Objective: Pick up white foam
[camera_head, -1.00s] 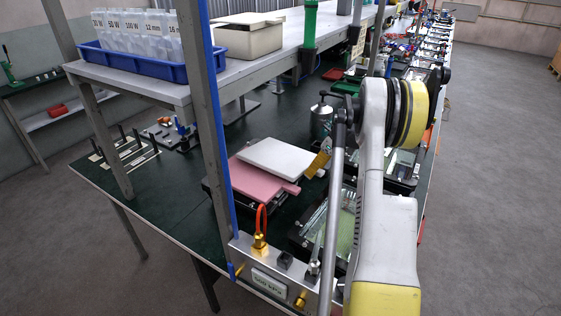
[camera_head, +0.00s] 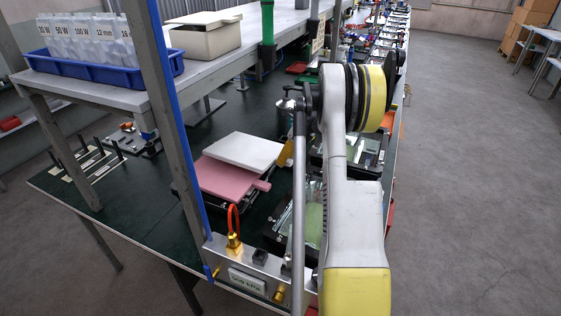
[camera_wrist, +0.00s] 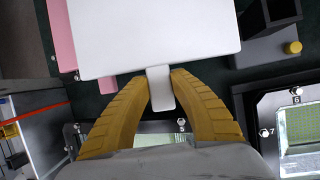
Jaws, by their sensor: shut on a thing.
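The white foam (camera_head: 245,150) is a flat white slab over a pink slab (camera_head: 228,180) on the bench, offset toward the back right. In the wrist view the white foam (camera_wrist: 155,35) fills the top centre, with a narrow white tab pointing toward my gripper (camera_wrist: 160,90). My gripper's two yellow ribbed fingers are shut on that tab, one on each side. The pink slab (camera_wrist: 62,35) shows past the foam's left edge. In the head view my gripper (camera_head: 284,153) is mostly hidden behind my arm. I cannot tell whether the foam is clear of the pink slab.
A metal post (camera_head: 165,110) and a shelf with a blue tray of bags (camera_head: 100,72) and a beige box (camera_head: 206,38) stand left of the foam. A metal block with an orange hose loop (camera_head: 234,218) is in front. Glass-fronted housings (camera_wrist: 300,130) lie close by.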

